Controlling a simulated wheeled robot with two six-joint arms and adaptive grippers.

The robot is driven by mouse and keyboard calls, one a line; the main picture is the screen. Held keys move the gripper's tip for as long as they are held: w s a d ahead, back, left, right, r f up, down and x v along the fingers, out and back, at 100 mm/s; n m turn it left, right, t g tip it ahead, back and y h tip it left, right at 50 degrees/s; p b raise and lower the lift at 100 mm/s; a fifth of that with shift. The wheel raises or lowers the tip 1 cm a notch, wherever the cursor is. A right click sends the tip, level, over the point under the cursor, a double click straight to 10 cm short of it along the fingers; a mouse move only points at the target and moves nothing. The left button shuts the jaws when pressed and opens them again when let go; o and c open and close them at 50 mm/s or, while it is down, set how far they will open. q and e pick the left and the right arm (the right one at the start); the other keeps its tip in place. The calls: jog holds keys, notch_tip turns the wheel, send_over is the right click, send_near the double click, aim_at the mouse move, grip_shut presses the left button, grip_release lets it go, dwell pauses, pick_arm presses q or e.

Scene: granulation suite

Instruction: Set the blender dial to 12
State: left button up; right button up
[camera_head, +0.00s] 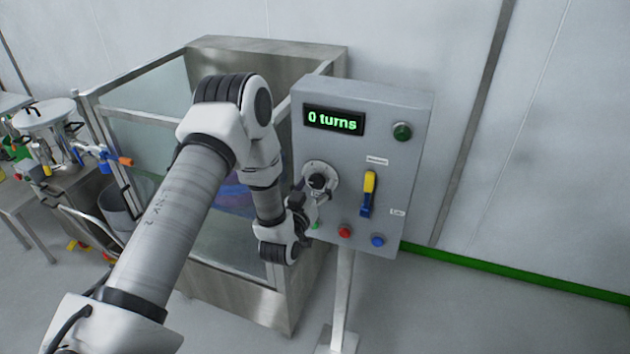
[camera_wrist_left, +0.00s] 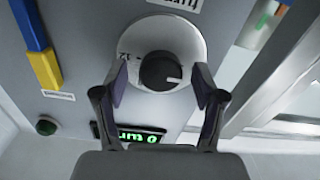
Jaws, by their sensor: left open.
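The blender dial (camera_head: 317,181) is a black knob on a round pale plate on the grey control panel (camera_head: 405,150). The panel's display (camera_head: 334,119) reads "0 turns" in green. My left gripper (camera_head: 308,196) is at the dial, its arm coming in from the left. In the left wrist view the dial (camera_wrist_left: 160,71) lies between the tips of my open left gripper (camera_wrist_left: 160,78), with gaps on both sides. A white mark shows on the knob, and a "12" is printed on the plate beside it. My right gripper is not in view.
The panel also has a yellow and blue lever (camera_head: 368,193), a dark green button (camera_head: 402,131), a red button (camera_head: 344,231) and a blue button (camera_head: 377,241). A glass-sided steel enclosure (camera_head: 150,92) stands behind my arm. A steel vessel (camera_head: 45,117) is at far left.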

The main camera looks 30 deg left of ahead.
pick_arm(q)
jog(key=shift+a, duration=0.1)
jog(key=c, duration=1.1)
jog(key=shift+c, duration=0.2)
